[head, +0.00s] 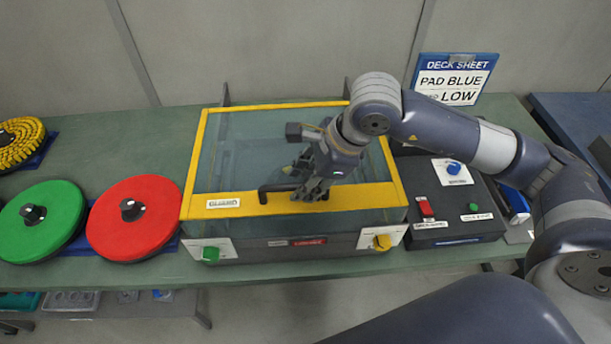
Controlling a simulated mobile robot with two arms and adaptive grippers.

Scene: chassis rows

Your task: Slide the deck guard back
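The deck guard (350,196) is a clear cover with a yellow frame, lying over the dark deck (262,246) in the middle of the bench. A black bar handle (268,189) stands on its front yellow band. My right gripper (307,192) reaches in from the right, pointing down at the right part of this handle. Its fingers overlap the handle in the picture and hide that end. I cannot tell whether they are closed on it or only beside it. The guard's frame reaches from the deck's front to its back. My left gripper is not in view.
Red (140,218) and green (40,222) discs and a yellow pad (18,140) lie left of the deck. A dark control box (455,205) with a blue knob and red switch is at the right. A sign (455,78) reading "PAD BLUE", "LOW" stands behind.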

